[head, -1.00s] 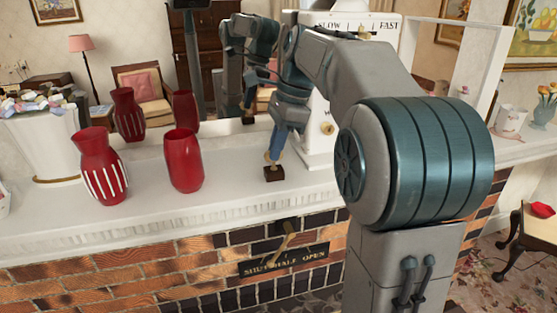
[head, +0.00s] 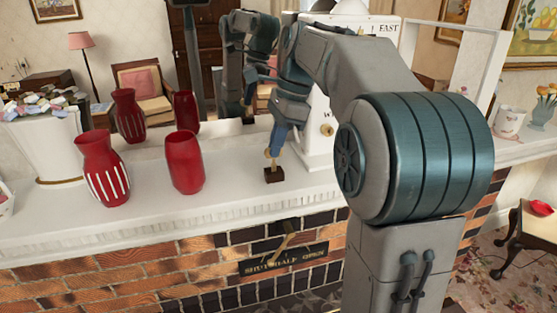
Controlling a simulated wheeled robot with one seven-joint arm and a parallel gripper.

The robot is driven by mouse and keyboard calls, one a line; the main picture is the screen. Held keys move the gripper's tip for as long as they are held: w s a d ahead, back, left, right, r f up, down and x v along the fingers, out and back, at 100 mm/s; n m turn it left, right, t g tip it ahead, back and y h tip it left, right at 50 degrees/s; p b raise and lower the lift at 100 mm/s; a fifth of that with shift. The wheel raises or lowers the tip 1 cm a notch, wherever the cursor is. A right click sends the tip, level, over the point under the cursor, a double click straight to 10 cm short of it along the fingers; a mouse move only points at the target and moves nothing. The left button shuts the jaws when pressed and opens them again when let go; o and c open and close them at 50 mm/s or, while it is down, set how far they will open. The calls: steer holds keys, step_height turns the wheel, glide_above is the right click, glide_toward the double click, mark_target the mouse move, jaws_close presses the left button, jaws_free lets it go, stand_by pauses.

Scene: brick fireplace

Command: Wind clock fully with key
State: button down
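The white clock (head: 321,150) stands on the mantel behind my arm. Its upper face shows the word FAST, and a round brass fitting (head: 327,130) shows low on its front. My arm hides much of its face. A small dark block (head: 273,175) sits on the mantel left of the clock, with a tan or brass upright piece above it, possibly the key. My gripper (head: 271,153) points down at this upright piece, just above the block. The fingers are small and partly merged with the piece, so whether they are closed on it is unclear.
Two red vases, one striped (head: 102,168) and one plain (head: 185,163), stand left of the block. A white planter (head: 45,150) is farther left. A mirror behind the mantel (head: 225,205) reflects the room and my arm. A brass lever (head: 284,240) sticks out below the mantel.

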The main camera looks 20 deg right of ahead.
steer(key=shift+r+p, duration=1)
steer(key=shift+p, duration=0.05)
steer(key=shift+r+p, duration=0.5)
steer(key=shift+p, duration=0.1)
steer(key=shift+a+f, duration=0.1)
